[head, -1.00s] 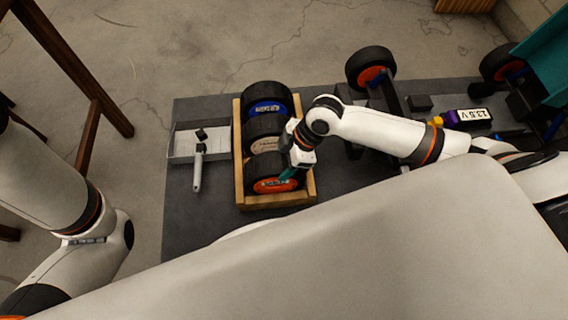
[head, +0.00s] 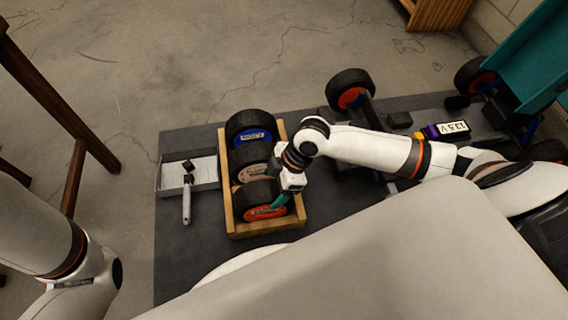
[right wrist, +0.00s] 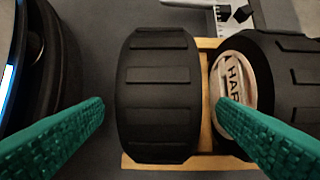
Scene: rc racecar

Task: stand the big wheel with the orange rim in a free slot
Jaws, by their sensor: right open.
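The big black wheel with the orange rim (head: 262,211) stands in the front slot of the wooden rack (head: 228,205) in the head view. My right gripper (head: 282,200) is at this wheel, its teal finger showing by the rim's right side. In the right wrist view my open right gripper (right wrist: 160,103) has one finger on each side of a black tyre (right wrist: 158,70), with gaps visible. That tyre's rim is hidden there. The wheel with the beige rim (right wrist: 232,92) stands beside it. My left gripper is out of view.
A blue-rimmed wheel (head: 252,133) fills the rack's back slot and the beige-rimmed one the middle. A grey tray (head: 203,172) with a tool (head: 187,200) lies left of the rack. The car chassis, with a mounted orange-rimmed wheel (head: 350,90), is to the right.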

